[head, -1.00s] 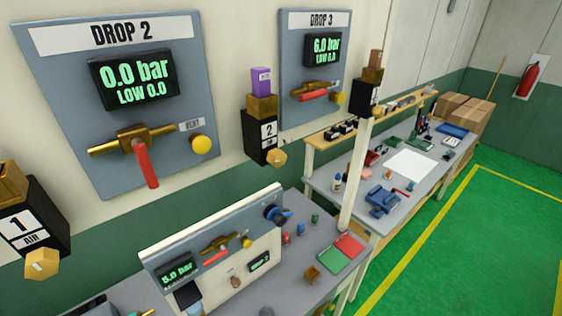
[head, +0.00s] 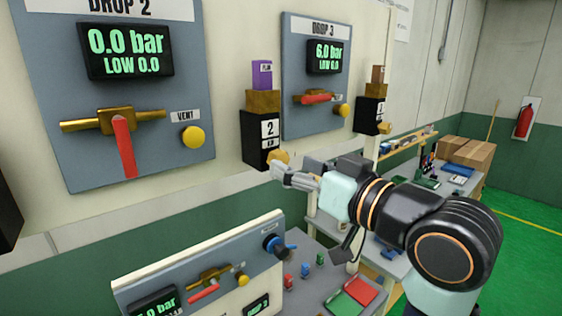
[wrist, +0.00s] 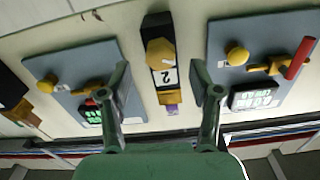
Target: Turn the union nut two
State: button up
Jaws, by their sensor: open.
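The union nut two is a brass hex nut (head: 279,157) at the lower front of the black block marked 2 (head: 255,139) on the wall. In the wrist view the nut (wrist: 160,53) sits between the two finger lines, seen upside down. My gripper (head: 279,169) is just below and in front of the nut in the head view, partly overlapping it. In the wrist view my gripper (wrist: 160,70) has its fingers wide apart on either side of the block, with nothing held. I cannot tell whether a finger touches the nut.
The DROP 2 panel (head: 82,160) reads 0.0 bar, its red lever (head: 124,147) pointing down, with a yellow VENT knob (head: 193,137). The DROP 3 panel (head: 320,115) reads 6.0 bar.

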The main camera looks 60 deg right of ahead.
aim_at(283, 161)
jog(key=x, duration=0.4)
jog(key=shift+w+d, duration=0.15)
jog(key=shift+w, duration=0.1)
jog(key=shift+p, duration=0.3)
jog(key=c, duration=1.1)
